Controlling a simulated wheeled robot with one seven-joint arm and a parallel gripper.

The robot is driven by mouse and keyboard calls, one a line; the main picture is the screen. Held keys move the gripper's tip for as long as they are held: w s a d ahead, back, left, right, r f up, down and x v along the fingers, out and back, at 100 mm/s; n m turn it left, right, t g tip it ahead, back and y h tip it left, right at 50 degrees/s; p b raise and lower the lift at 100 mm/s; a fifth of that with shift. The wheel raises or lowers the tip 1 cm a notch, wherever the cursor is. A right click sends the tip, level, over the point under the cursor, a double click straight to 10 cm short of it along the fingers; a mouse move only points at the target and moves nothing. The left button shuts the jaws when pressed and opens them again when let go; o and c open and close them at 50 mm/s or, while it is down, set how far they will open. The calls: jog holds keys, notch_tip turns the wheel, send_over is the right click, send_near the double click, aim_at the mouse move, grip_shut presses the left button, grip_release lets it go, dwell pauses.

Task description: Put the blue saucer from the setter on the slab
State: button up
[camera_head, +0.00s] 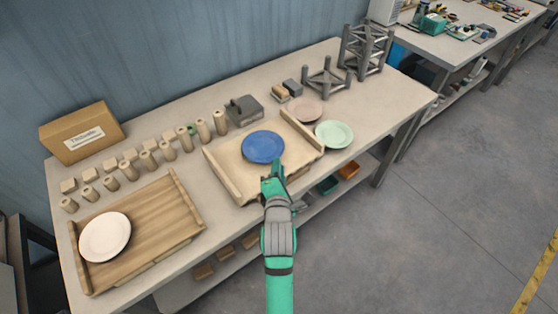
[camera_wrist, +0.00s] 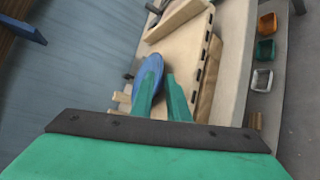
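The blue saucer (camera_head: 263,147) lies on the light wooden tray with raised side rails (camera_head: 228,181), which I take as the setter. A darker wooden board with end rails (camera_head: 160,218) stands at the left and carries a white plate (camera_head: 105,237); I cannot tell for sure whether it is the slab. My gripper (camera_head: 274,172) is at the saucer's near rim. In the wrist view my gripper's fingers (camera_wrist: 161,90) are apart, with the saucer (camera_wrist: 150,72) just beyond and partly behind the left finger. Contact with the rim cannot be told.
A pale green plate (camera_head: 334,134) and a beige plate (camera_head: 306,110) lie right of the tray. Several wooden cylinders (camera_head: 168,151), a grey block (camera_head: 244,110) and a cardboard box (camera_head: 83,132) stand behind. Grey frames (camera_head: 364,50) rise at the back right.

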jog(key=s+f+m, duration=0.3)
jog(key=s+m, duration=0.8)
jog(key=s, duration=0.8)
jog(key=s+f+m, duration=0.3)
jog(key=s+m, duration=0.8)
jog(key=s, duration=0.9)
jog(key=shift+s+a+t, duration=0.15)
jog(key=shift+t, duration=0.25)
jog(key=shift+a, duration=0.1)
